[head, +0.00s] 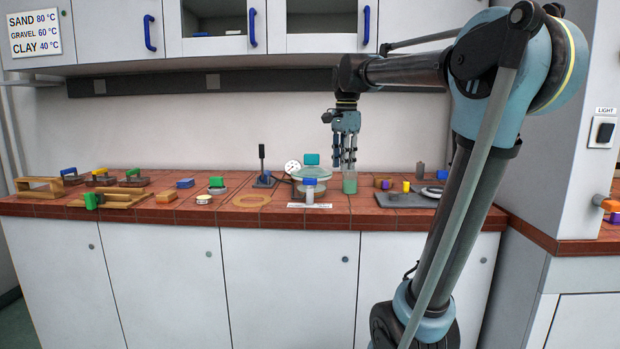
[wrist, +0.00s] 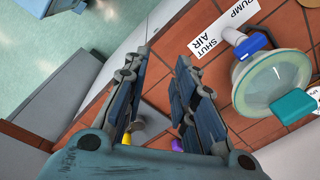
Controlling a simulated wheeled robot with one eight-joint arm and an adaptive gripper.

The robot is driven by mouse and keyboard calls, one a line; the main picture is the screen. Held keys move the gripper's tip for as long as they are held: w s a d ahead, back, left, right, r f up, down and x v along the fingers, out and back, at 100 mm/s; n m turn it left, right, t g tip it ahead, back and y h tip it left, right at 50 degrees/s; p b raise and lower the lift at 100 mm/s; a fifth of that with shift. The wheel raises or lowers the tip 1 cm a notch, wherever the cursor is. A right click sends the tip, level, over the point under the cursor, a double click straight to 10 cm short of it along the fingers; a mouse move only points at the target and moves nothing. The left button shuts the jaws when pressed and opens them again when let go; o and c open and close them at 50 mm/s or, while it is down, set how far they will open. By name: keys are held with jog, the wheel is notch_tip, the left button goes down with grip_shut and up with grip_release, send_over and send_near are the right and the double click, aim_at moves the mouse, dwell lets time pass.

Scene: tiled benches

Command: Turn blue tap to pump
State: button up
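The blue tap (head: 310,182) sits on a white stem at the front of a round glass vessel (head: 311,173) on the tiled bench. In the wrist view the blue tap (wrist: 252,46) is at the upper right, against the vessel's rim. Printed labels PUMP (wrist: 237,12), SHUT and AIR lie beside it; I cannot tell which one the tap points at. My gripper (head: 348,166) hangs fingers down, right of the tap and above the bench. In the wrist view my gripper (wrist: 160,95) has its fingers apart with nothing held; the tap is outside them.
The vessel has a teal knob (head: 312,159). A green cylinder (head: 349,184) stands below my gripper. A black lever (head: 263,168) and a round dial (head: 292,167) are left of and behind the vessel. A dark plate (head: 416,199) and small blocks lie right. Cupboards hang above.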

jog(key=w+a+r+m, duration=0.6)
jog(key=w+a+r, duration=0.3)
jog(key=w+a, duration=0.15)
send_near(310, 183)
jog(key=shift+m+g, duration=0.3)
jog(key=shift+g, duration=0.1)
jog(key=f, duration=0.2)
jog(key=w+f, duration=0.1)
jog(key=f, duration=0.4)
jog(key=shift+w+a, duration=0.1)
jog(key=shift+w, duration=0.3)
jog(key=shift+c, duration=0.2)
grip_shut()
